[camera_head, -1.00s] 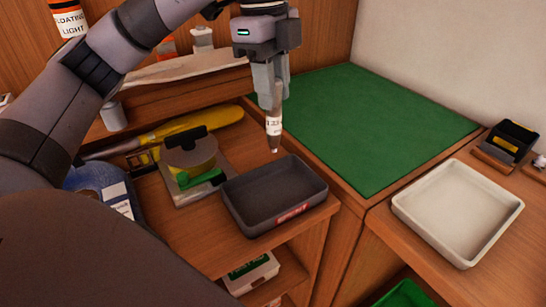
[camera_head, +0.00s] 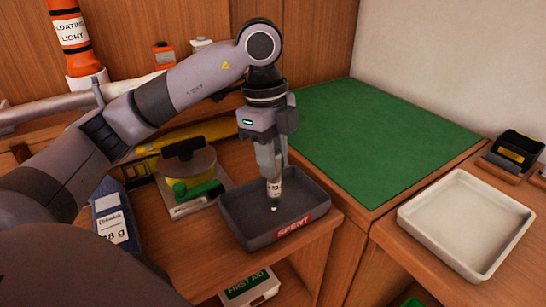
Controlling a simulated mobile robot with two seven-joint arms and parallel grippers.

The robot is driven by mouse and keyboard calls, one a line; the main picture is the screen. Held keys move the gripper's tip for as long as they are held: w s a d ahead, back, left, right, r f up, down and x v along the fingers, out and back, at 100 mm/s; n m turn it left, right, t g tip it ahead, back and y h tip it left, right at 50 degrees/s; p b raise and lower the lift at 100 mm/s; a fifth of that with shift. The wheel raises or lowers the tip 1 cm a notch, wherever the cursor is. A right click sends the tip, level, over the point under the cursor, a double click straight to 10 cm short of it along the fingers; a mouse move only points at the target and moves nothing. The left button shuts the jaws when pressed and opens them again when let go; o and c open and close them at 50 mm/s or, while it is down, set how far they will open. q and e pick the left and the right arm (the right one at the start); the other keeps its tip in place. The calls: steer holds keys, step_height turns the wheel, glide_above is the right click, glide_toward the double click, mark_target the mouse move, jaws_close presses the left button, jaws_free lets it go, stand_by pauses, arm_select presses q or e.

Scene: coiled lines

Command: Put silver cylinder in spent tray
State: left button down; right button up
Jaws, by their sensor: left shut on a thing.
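My left gripper (camera_head: 271,170) points straight down and is shut on the silver cylinder (camera_head: 274,192), a small upright piece with a white printed label and a narrow lower tip. The cylinder is over the inside of the dark grey spent tray (camera_head: 312,234), which has a red "SPENT" label on its front wall. I cannot tell whether the tip touches the tray floor. The tray sits on the wooden bench and looks otherwise empty. My right gripper is not in view.
Left of the spent tray is a device with a green handle (camera_head: 198,191). A labelled box (camera_head: 112,225) and a first aid box (camera_head: 248,288) lie nearer.

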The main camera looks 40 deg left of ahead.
arm_select(q)
steer(key=shift+f, duration=0.2)
steer(key=c, duration=0.9)
jaws_free()
steer(key=shift+r, duration=0.1)
steer(key=shift+r, duration=0.1)
step_height(320, 180, up, 12)
steer(key=a+p, duration=0.1)
steer(key=p, duration=0.2)
steer(key=shift+a, duration=0.25)
